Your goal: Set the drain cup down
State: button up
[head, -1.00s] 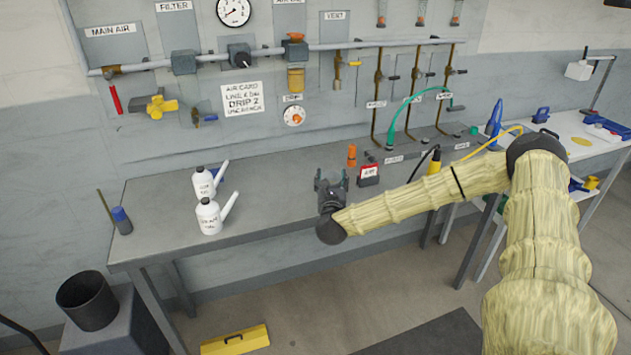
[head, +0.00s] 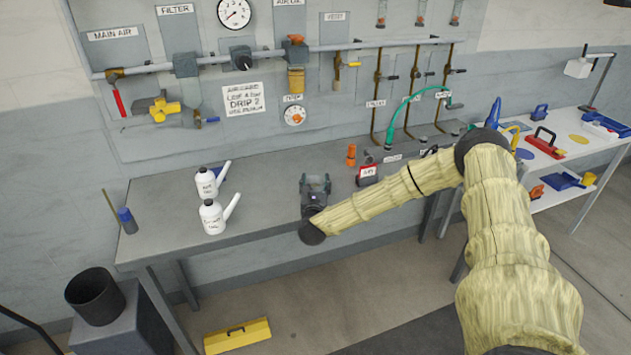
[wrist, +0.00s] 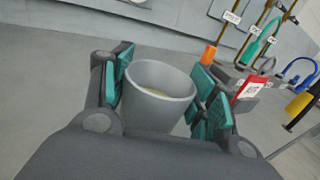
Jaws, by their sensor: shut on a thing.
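The drain cup (wrist: 158,96) is a grey, round, open-topped cup with a little yellowish liquid at the bottom. In the wrist view it sits between the green pads of my gripper (wrist: 165,90), which is shut on it. The cup looks about upright. In the head view my gripper (head: 315,188) is over the front part of the grey bench (head: 262,190), and the cup is mostly hidden there by the gripper. I cannot tell whether the cup's base touches the bench.
Two white bottles with spouts (head: 213,217) stand left on the bench. An orange fitting (head: 351,155) and a red labelled block (head: 368,175) stand right of the gripper, near the back. The bench between bottles and gripper is clear.

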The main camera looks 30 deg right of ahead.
jog(key=shift+f, duration=0.15)
jog(key=shift+f, duration=0.15)
jog(key=o, duration=1)
jog(key=shift+o, duration=0.2)
jog(key=shift+r, duration=0.2)
